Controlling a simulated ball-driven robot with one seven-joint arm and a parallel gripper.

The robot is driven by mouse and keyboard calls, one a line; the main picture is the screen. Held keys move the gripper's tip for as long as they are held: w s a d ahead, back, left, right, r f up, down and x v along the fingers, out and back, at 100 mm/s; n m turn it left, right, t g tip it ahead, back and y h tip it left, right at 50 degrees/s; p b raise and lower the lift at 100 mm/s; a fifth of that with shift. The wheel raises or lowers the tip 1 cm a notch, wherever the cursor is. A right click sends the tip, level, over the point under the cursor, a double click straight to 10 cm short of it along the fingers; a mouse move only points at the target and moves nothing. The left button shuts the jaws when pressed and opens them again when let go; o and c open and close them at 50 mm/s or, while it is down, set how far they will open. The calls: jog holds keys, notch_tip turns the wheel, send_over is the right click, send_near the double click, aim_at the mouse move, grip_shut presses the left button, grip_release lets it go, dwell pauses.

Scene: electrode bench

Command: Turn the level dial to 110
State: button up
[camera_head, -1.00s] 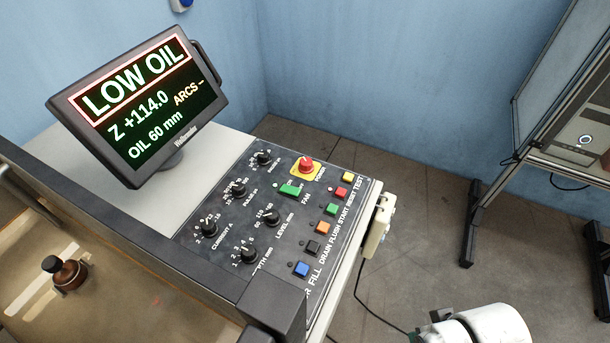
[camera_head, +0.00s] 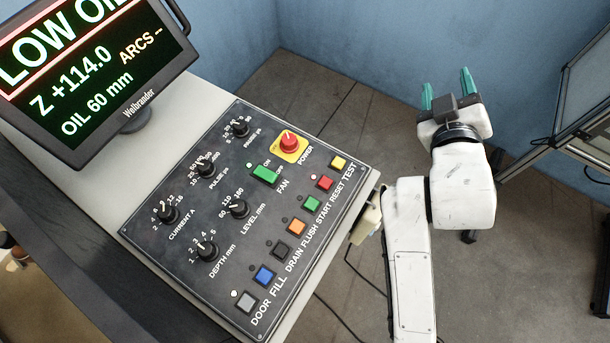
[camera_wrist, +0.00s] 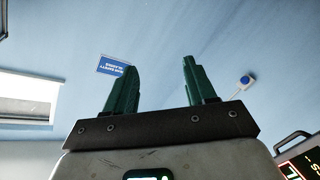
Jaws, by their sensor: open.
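The level dial (camera_head: 238,209) is a black knob labelled LEVEL mm on the dark control panel (camera_head: 150,235), with 60, 110 and 160 marked around it. Its pointer setting is too small to read surely. The screen (camera_head: 95,75) reads LOW OIL, Z +114.0, OIL 60 mm and ARCS –. My gripper (camera_head: 447,88) is raised to the right of the panel, well apart from the dial, with its green fingers pointing up. In the wrist view my gripper (camera_wrist: 157,85) has its two fingers apart with nothing between them.
Near the level dial are the depth dial (camera_head: 206,248), current dial (camera_head: 167,213), pulse dial (camera_head: 205,167) and green fan switch (camera_head: 264,174). A red power knob (camera_head: 289,142) and several coloured buttons line the right side. A dark-framed stand (camera_head: 575,130) is at far right.

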jog(key=w+a+r+n+t+y, duration=0.3)
jog(key=a+r+n+t, duration=0.3)
jog(key=r, duration=0.5)
jog(key=s+a+r+n+g+y+b, duration=0.1)
jog(key=s+a+r+n+y, duration=0.3)
jog(key=a+r+n+y, duration=0.9)
jog(key=n+g+h+b, duration=0.2)
jog(key=n+g, duration=2.3)
jog(key=n, duration=0.9)
send_over(239, 204)
jog(key=a, duration=0.4)
notch_tip(239, 204, down, 19)
jog(key=w+d+f+n+h, duration=0.2)
jog(key=w+d+f+h, duration=0.1)
jog(key=d+f+h, duration=0.55)
jog(key=shift+t+y, duration=0.4)
jog(key=shift+y, duration=0.05)
jog(key=x, duration=0.3)
jog(key=p+x, duration=0.1)
jog(key=x, duration=0.3)
jog(key=a+x, duration=0.1)
jog(key=x, duration=0.2)
jog(key=shift+s+f, duration=0.1)
jog(key=shift+s, duration=0.1)
jog(key=shift+c, duration=0.4)
